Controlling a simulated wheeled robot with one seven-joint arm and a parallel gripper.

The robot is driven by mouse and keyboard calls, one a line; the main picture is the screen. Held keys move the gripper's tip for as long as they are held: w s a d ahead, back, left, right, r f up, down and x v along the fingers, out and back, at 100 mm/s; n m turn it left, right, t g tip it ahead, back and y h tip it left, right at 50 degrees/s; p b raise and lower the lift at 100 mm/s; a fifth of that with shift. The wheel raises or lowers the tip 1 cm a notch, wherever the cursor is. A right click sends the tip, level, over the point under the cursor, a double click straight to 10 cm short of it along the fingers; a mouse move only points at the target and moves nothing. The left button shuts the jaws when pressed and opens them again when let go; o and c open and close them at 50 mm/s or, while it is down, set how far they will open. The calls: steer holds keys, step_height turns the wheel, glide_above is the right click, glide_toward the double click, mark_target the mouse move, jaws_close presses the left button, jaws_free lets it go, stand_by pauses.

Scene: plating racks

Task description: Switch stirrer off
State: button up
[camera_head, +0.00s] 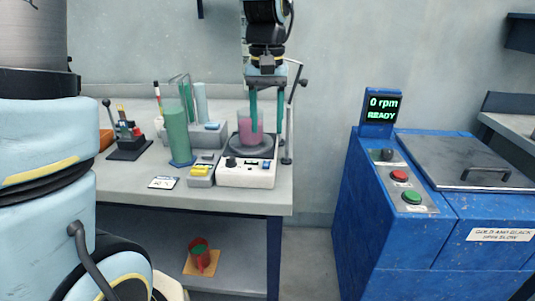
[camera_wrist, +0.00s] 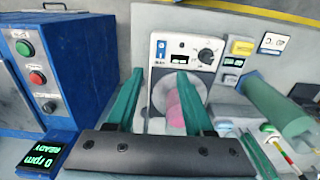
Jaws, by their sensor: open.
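The stirrer (camera_head: 238,178) is a white box with a round grey plate on top, near the bench's front right corner. Its front panel also shows in the wrist view (camera_wrist: 187,63), with a black knob (camera_wrist: 206,56) and a small blue switch (camera_wrist: 161,45). A beaker of pink liquid (camera_head: 245,131) stands on the plate; it shows pink in the wrist view (camera_wrist: 174,112), partly behind a finger. My gripper (camera_head: 267,128) is open, pointing down over the stirrer with its teal fingers apart. In the wrist view, my gripper (camera_wrist: 157,78) has nothing clamped.

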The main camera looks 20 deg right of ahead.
mark_target(267, 162)
step_height(267, 162, down, 8)
steer(key=shift+f+p, duration=0.2)
steer(key=shift+p, duration=0.15)
jaws_close()
stand_by(0.4)
